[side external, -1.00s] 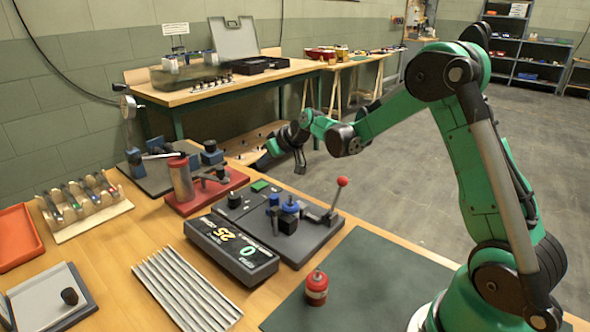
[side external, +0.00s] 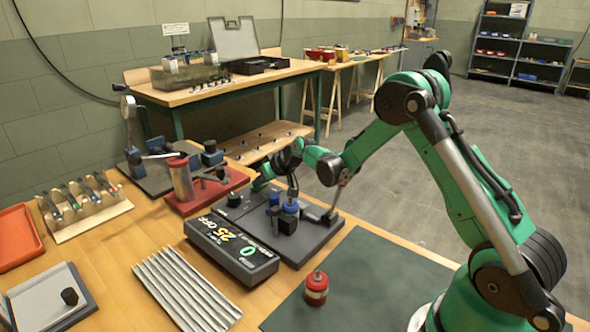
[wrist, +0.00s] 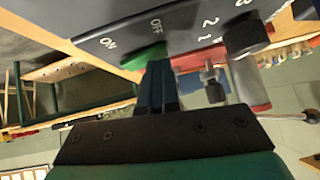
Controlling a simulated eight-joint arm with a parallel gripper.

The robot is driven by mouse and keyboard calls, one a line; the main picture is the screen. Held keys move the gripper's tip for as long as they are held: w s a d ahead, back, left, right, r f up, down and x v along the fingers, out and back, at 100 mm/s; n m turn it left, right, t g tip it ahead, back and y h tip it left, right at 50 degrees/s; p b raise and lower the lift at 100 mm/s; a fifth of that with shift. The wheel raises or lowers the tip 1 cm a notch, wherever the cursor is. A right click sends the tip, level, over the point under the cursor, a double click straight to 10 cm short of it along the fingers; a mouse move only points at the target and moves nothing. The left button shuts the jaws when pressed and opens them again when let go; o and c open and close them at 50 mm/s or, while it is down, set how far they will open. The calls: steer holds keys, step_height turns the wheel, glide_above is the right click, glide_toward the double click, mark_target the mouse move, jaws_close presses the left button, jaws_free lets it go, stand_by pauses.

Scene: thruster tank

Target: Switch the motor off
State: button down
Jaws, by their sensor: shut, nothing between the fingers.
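The green switch (wrist: 145,55) sits on the grey panel (wrist: 185,22) between the printed words ON and OFF in the wrist view. My gripper (wrist: 157,68) is shut and empty. Its fingertips are at the switch, on the OFF-label side, and seem to touch it; exact contact is hard to tell. In the side view my gripper (side external: 262,184) is down at the panel's far edge and mostly hides the switch. The display box (side external: 232,248) in front of the panel shows a 0 and yellow text that looks like "25 OFF".
A black knob (wrist: 245,38) stands beside the switch. A blue-topped motor block (side external: 287,216) stands on the base, with a red-knobbed lever behind it partly hidden by my arm. A red stand with a cylinder (side external: 182,180) is to the left. A red canister (side external: 316,288) stands on the dark mat.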

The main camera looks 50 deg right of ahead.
steer(key=shift+d+r, duration=0.15)
steer(key=shift+d, duration=0.6)
steer(key=shift+r, duration=0.35)
steer(key=r, duration=0.2)
steer(key=s+r, duration=0.1)
steer(key=r, duration=0.1)
steer(key=shift+d+r, duration=0.1)
steer(key=shift+d, duration=0.25)
steer(key=v, duration=0.8)
steer(key=shift+s+r, duration=0.25)
steer(key=shift+r, duration=0.05)
